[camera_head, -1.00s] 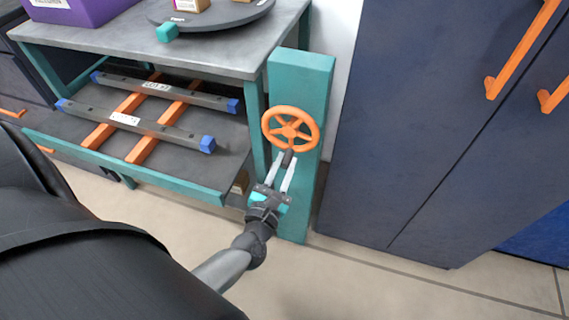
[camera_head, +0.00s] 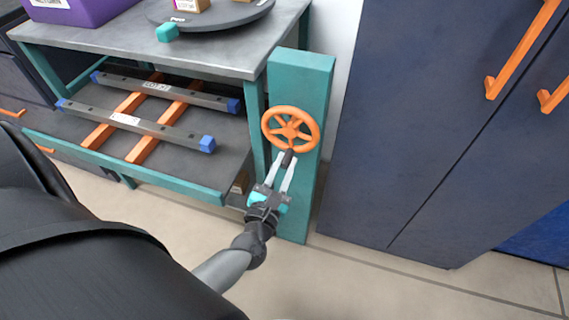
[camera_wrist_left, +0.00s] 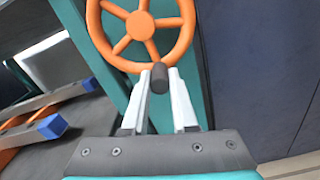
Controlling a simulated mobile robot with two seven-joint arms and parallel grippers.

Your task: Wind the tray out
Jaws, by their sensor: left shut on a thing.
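An orange handwheel (camera_head: 291,129) is mounted on a teal post (camera_head: 302,72) beside the workbench. A dark knob (camera_head: 289,157) sticks out from the bottom of its rim. My left gripper (camera_head: 288,160) is shut on this knob. In the left wrist view the knob (camera_wrist_left: 159,77) sits between the two pale fingertips (camera_wrist_left: 160,80), below the wheel (camera_wrist_left: 140,25). The tray (camera_head: 203,191) is a teal-edged shelf under the bench top, carrying grey bars with blue ends on orange strips. My right gripper is not in view.
The grey bench top (camera_head: 110,50) holds a purple bin (camera_head: 85,10) and a dark round turntable (camera_head: 215,15). Dark blue cabinets (camera_head: 420,120) with orange handles stand close on the right. The floor (camera_head: 340,285) in front is clear.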

